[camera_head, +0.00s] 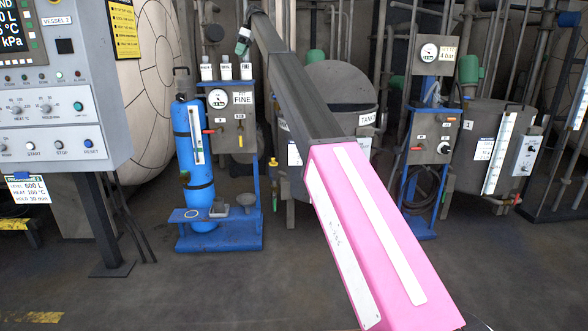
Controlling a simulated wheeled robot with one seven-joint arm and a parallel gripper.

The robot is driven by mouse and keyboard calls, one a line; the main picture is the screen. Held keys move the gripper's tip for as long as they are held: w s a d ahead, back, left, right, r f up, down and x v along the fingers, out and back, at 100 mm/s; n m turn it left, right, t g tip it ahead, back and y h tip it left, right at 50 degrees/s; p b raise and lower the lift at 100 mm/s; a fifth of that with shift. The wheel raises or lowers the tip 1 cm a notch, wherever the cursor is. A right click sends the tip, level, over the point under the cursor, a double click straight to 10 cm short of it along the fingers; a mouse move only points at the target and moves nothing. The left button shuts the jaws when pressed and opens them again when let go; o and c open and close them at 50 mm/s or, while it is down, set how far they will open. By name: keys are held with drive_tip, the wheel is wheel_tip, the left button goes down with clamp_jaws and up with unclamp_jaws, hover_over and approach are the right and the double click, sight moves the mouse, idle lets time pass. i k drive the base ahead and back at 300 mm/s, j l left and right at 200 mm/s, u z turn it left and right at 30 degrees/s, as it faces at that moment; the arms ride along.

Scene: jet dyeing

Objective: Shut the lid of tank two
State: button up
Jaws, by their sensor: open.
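A grey tank (374,150) stands behind my arm in the middle. Its label (367,119) reads "TANK", and my arm covers part of the tank, so I cannot read a number. A rounded grey lid (352,80) stands up at the back of its top and looks raised. My arm crosses the view from the bottom right to the upper left, passing in front of the tank. My gripper (241,48) is small at the arm's far end, upper left of the lid and apart from it in the picture. Its fingers are too small to make out, and nothing shows held.
A control panel (60,90) stands at the left. A blue cylinder (195,150) on a blue stand is left of the tank. A gauge post (432,110) and a tank marked 1 (480,165) stand to the right. Floor (200,290) is clear at the front left.

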sight(338, 82)
drive_tip(key=i+l+z, duration=0.1)
drive_tip(key=i+z, duration=0.35)
drive_tip(key=i, duration=0.2)
drive_tip(key=i+j+z, duration=0.15)
drive_tip(key=i+z, duration=0.3)
drive_tip(key=i, duration=0.2)
drive_tip(key=i+l+u, duration=0.25)
drive_tip(key=i+l, duration=0.55)
